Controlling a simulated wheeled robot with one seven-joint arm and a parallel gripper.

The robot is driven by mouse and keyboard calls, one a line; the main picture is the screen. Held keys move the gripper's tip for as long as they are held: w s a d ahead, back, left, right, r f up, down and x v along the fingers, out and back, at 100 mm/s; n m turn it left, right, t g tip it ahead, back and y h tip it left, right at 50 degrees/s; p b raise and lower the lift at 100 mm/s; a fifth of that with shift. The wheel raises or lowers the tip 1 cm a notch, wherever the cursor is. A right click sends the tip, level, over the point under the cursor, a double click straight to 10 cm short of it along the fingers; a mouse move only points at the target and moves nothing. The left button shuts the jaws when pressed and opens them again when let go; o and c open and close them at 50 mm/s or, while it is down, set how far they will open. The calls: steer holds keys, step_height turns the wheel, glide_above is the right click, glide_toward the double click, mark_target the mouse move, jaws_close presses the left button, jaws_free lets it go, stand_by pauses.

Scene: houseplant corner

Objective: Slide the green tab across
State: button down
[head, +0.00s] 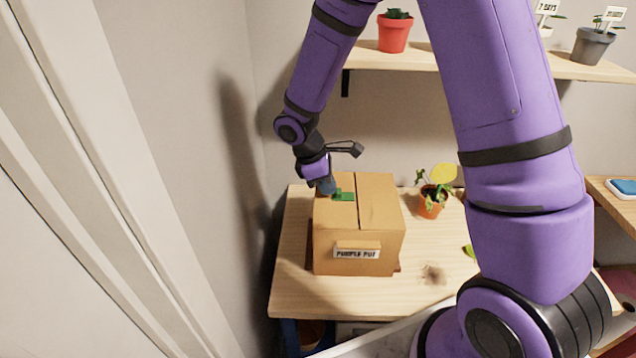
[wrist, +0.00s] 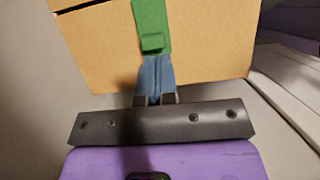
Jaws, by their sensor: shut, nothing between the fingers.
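The green tab (head: 345,196) lies on top of a cardboard box (head: 340,222), on the left part of its lid. In the wrist view the tab (wrist: 151,18) is a flat green strip with a raised block at its near end. My gripper (head: 327,190) is at the left end of the tab. In the wrist view its blue fingers (wrist: 155,62) are shut together and empty, with the tips right at the raised block. I cannot tell for sure whether they touch it. The box has a printed label (head: 357,253) on its front.
The box stands on a wooden table (head: 300,293) close to the wall on the left. A small potted plant (head: 431,203) stands right of the box, with a leaf and spilled soil on the table. A shelf with pots (head: 394,33) is behind.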

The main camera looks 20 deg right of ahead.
mark_target(345, 196)
steer(key=shift+d, duration=0.1)
steer(key=d, duration=0.1)
steer(key=s+d, duration=0.1)
steer(key=d, duration=0.1)
steer(key=shift+s+d, duration=0.3)
steer(key=shift+d, duration=0.05)
steer(key=shift+w+a, duration=0.25)
steer(key=shift+a, duration=0.25)
steer(key=a, duration=0.1)
steer(key=w+a, duration=0.1)
steer(key=shift+a, duration=0.35)
steer(key=v, duration=1)
